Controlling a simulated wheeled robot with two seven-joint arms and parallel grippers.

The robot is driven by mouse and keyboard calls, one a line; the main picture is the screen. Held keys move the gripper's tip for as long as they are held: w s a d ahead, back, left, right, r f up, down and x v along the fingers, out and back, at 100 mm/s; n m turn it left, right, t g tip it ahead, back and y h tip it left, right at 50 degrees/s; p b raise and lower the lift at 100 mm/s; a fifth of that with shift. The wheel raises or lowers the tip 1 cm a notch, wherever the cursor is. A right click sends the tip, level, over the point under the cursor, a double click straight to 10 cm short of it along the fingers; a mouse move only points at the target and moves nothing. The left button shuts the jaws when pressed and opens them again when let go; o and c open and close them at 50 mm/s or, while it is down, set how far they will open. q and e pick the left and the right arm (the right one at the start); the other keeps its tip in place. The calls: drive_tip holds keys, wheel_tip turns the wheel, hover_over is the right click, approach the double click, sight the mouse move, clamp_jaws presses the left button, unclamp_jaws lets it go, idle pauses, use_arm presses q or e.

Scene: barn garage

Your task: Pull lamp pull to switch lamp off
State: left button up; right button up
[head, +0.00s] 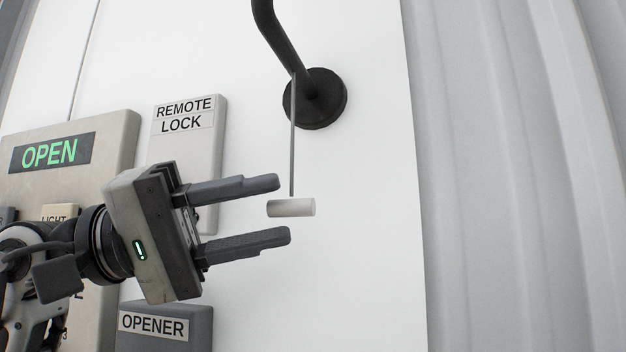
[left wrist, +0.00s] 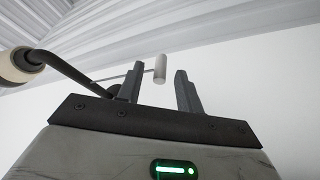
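The lamp pull (head: 291,208) is a small pale cylinder lying level at the end of a thin grey cord (head: 292,140). The cord hangs from the dark curved lamp arm (head: 278,38). My left gripper (head: 284,209) is open, its two fingers above and below the level of the pull in the head view. The pull shows by the fingertips, with no contact visible. In the left wrist view the pull (left wrist: 160,68) appears between the two fingers, near their tips. The lamp's head may be the pale round end (left wrist: 15,66) at the left there. My right gripper is not in view.
The lamp arm's round dark base (head: 315,98) is fixed to the white wall (head: 370,230). Behind my gripper are an OPEN panel (head: 110,135), a REMOTE LOCK plate (head: 195,145) and an OPENER box (head: 165,328). Corrugated metal (head: 520,180) fills the right side.

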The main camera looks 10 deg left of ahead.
sight(317, 204)
use_arm(q)
drive_tip(key=p+x, duration=0.1)
drive_tip(key=x, duration=0.4)
drive_tip(key=shift+w+d, duration=0.1)
drive_tip(key=shift+d, duration=0.1)
clamp_jaws()
